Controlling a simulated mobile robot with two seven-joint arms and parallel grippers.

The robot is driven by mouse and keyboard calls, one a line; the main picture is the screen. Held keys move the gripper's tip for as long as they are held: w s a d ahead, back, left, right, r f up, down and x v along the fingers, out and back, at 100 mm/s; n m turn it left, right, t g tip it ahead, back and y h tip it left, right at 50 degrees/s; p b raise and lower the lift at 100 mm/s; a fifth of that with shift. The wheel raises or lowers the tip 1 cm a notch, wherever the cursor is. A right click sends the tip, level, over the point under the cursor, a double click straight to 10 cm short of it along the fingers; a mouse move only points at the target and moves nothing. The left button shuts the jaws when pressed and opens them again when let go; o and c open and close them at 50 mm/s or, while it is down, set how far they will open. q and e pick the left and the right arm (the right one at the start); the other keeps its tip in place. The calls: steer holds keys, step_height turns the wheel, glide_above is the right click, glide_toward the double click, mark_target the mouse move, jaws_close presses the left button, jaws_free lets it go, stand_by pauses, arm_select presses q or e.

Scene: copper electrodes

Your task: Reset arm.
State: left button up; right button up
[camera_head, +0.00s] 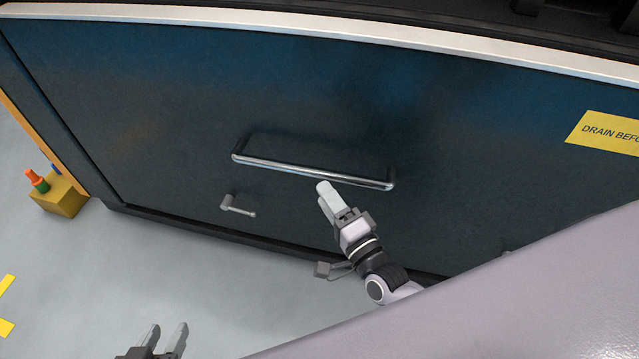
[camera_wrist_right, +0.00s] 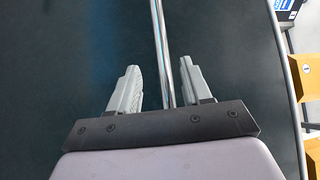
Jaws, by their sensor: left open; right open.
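My right gripper (camera_head: 324,190) is just below the long metal handle (camera_head: 310,172) on the dark blue panel (camera_head: 200,90). In the right wrist view, my right gripper (camera_wrist_right: 160,68) has its two fingers spread. I cannot tell how deep the bar sits between the fingers. My left gripper (camera_head: 164,338) is open and empty at the bottom left of the head view, over the grey floor, away from the panel.
A small lever (camera_head: 238,207) sticks out below the handle's left end. A yellow label (camera_head: 608,132) is on the panel's right. A yellow block (camera_head: 62,196) with orange and green pieces stands at the left. Grey floor (camera_head: 130,270) is open in front. Brown boxes (camera_wrist_right: 303,75) show in the wrist view.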

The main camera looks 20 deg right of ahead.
steer(key=shift+s, duration=0.5)
